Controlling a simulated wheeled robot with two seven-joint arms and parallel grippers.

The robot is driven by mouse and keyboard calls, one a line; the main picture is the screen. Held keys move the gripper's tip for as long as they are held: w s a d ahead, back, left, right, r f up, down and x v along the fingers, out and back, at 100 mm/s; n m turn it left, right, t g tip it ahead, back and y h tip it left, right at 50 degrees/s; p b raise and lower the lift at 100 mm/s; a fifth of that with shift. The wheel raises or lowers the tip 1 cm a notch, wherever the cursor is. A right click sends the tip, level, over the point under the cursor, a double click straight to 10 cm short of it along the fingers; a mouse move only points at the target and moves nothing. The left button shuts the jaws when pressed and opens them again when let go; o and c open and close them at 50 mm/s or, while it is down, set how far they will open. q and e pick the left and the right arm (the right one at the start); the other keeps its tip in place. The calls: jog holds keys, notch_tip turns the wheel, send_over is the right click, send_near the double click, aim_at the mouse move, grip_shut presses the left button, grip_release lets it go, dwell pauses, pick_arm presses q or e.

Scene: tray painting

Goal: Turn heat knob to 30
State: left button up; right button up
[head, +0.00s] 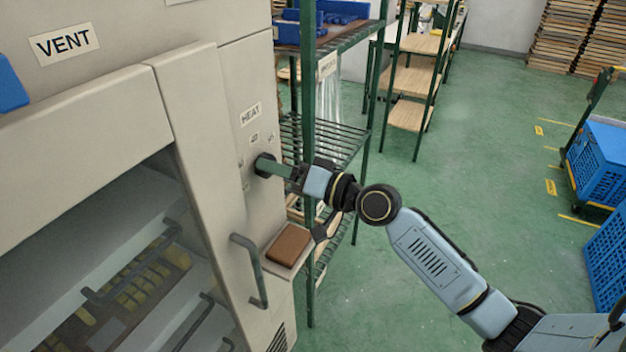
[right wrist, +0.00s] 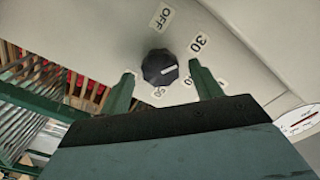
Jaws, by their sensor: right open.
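The dark heat knob (head: 263,164) is on the cream cabinet front, below the HEAT label (head: 250,114). In the right wrist view the knob (right wrist: 158,68) has a white pointer mark facing right, between the 30 label (right wrist: 199,43) and a partly hidden number label below it. The OFF label (right wrist: 163,15) is above the knob. My right gripper (head: 272,167) is at the knob; its open fingers (right wrist: 162,76) stand one on each side of it in the wrist view. I cannot tell whether they touch it. My left gripper is not in view.
A grey door handle (head: 252,270) sticks out below the knob. A brown block (head: 288,245) lies on a ledge beside it. A green metal rack (head: 308,130) stands close behind my right gripper. Blue crates (head: 597,163) are at the right; the green floor between is clear.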

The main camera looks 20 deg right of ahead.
jog(key=b+v, duration=0.2)
jog(key=v, duration=0.9)
jog(key=shift+s+b, duration=0.25)
jog(key=shift+b, duration=0.15)
jog(key=shift+d, duration=0.2)
